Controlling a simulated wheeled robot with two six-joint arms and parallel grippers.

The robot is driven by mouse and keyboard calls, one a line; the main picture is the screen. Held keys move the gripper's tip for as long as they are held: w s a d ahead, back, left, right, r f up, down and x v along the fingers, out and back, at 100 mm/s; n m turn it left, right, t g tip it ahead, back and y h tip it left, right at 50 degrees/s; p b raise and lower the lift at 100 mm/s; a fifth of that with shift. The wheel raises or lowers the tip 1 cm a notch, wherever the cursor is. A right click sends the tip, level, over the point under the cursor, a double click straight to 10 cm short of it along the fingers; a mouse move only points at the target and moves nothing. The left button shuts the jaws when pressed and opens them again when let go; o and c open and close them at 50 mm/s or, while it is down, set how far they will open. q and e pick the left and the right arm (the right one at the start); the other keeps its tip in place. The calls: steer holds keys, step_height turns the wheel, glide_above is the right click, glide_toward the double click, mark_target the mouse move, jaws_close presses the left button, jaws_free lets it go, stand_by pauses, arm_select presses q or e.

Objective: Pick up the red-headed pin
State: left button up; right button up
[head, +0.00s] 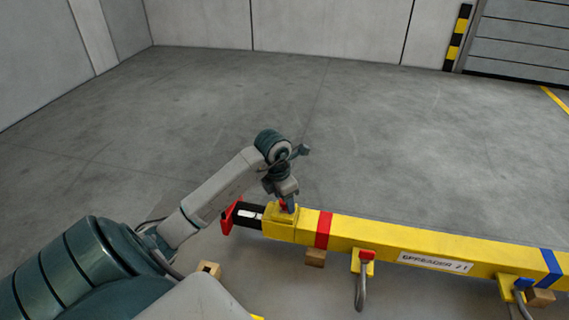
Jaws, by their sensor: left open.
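A yellow spreader beam (390,241) lies across the lower right, marked "SPREADER 21". At its left end is a yellow collar block (280,222), with a black section and a red end piece (229,217) beyond it. A small red head, seemingly the red-headed pin (283,206), shows on top of the block. My left gripper (289,205) points down right at this head, open, and partly covers it. I cannot tell whether the fingers touch it. The pin's shank is hidden. My right gripper is not in view.
A grey shackle with a red top (366,255) hangs on the beam's near side; another with a blue top (523,284) is farther right. Wooden blocks (315,257) sit under the beam. The concrete floor behind is clear up to the walls.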

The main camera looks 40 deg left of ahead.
arm_select(q)
steer(key=shift+w+f, duration=0.15)
steer(key=shift+f, duration=0.75)
steer(key=c, duration=1)
